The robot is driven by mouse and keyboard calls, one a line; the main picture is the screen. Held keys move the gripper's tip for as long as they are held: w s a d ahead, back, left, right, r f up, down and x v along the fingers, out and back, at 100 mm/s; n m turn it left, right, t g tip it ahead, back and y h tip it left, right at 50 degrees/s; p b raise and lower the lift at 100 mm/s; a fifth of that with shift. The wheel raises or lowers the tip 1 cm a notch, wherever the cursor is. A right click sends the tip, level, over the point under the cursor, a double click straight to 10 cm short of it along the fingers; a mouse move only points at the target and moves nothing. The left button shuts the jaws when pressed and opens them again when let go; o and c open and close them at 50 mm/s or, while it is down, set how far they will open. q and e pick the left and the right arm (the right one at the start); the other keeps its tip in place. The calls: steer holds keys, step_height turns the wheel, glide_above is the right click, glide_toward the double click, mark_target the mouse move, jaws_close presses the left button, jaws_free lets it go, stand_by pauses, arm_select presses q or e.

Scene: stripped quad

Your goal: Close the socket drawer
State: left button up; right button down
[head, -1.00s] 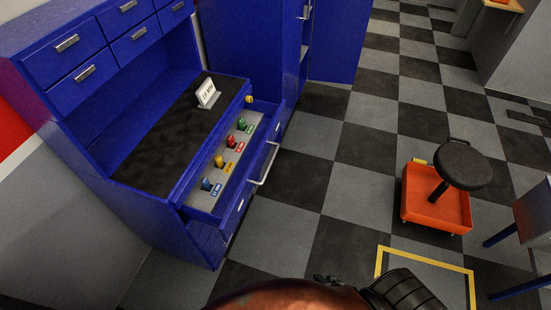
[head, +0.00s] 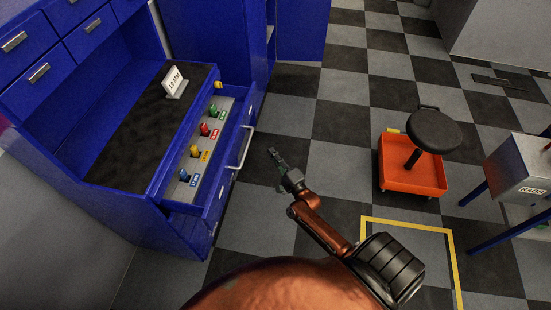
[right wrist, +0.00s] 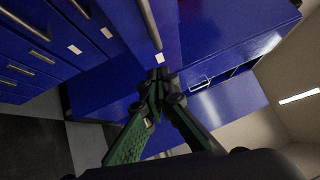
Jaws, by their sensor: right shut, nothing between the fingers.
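The socket drawer (head: 211,196) stands pulled out from the blue workbench below its dark worktop. Several coloured sockets with labels, blue, yellow, red and green, sit in its grey tray (head: 193,161). Its silver bar handle (head: 246,148) is on the front face. My right gripper (head: 271,151) is to the right of the handle, apart from it, shut and empty. In the right wrist view the shut fingers (right wrist: 158,76) point toward blue drawer fronts with a long bar handle (right wrist: 150,22). My left gripper is not in view.
A card sign (head: 173,82) stands on the worktop. A black-seated stool (head: 432,130) with an orange tray base (head: 411,175) is to the right, beyond a yellow floor outline (head: 406,226). A grey box (head: 527,165) is at far right. The checkered floor before the drawer is clear.

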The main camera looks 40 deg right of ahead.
steer(key=w+a+r, duration=0.1)
steer(key=w+a, duration=0.1)
steer(key=w, duration=0.6)
steer(key=shift+r, duration=0.2)
steer(key=shift+w, duration=0.1)
